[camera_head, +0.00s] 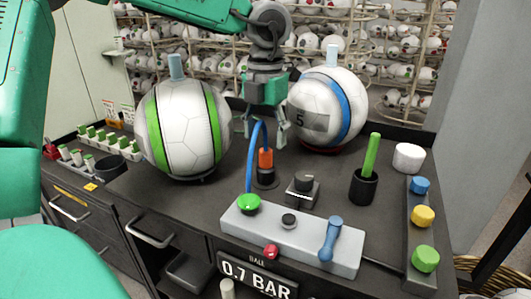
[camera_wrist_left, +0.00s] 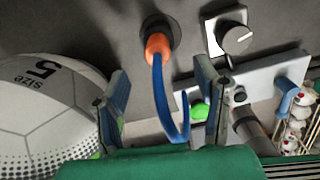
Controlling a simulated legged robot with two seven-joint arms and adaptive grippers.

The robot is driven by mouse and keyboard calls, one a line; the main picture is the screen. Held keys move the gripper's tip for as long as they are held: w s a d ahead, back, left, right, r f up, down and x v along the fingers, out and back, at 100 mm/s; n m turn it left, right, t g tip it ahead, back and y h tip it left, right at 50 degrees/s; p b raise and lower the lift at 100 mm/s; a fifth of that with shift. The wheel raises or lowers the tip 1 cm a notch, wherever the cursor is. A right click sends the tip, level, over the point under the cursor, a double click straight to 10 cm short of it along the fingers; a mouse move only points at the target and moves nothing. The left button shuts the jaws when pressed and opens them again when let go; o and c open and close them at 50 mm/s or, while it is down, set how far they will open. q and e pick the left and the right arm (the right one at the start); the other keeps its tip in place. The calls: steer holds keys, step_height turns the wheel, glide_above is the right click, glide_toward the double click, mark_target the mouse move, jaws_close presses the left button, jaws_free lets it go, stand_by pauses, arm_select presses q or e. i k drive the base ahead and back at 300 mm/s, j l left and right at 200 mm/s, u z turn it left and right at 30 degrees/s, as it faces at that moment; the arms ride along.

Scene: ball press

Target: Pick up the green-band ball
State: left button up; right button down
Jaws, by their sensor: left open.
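The green-band ball (camera_head: 186,130) is white with two green stripes and stands upright on the left of the bench, a light blue stem on top. My left gripper (camera_head: 265,134) is open and empty. It points down just right of this ball, apart from it. In the left wrist view, a white ball marked "SIZE 5" (camera_wrist_left: 45,105), probably the same one, lies left of the open fingers (camera_wrist_left: 160,92); a bit of green shows low on it. My right gripper is not in view.
A blue-band ball (camera_head: 328,108) stands right of my left gripper. An orange nozzle (camera_head: 265,160) with a blue hose rises below it. A control panel (camera_head: 300,240), a black cup (camera_head: 363,188) with a green stick and a button strip (camera_head: 420,270) fill the front right.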

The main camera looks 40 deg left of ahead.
mark_target(184, 126)
steer(key=k+l, duration=0.25)
steer(key=k, duration=0.25)
steer(key=k+l, duration=0.2)
steer(key=k, duration=0.25)
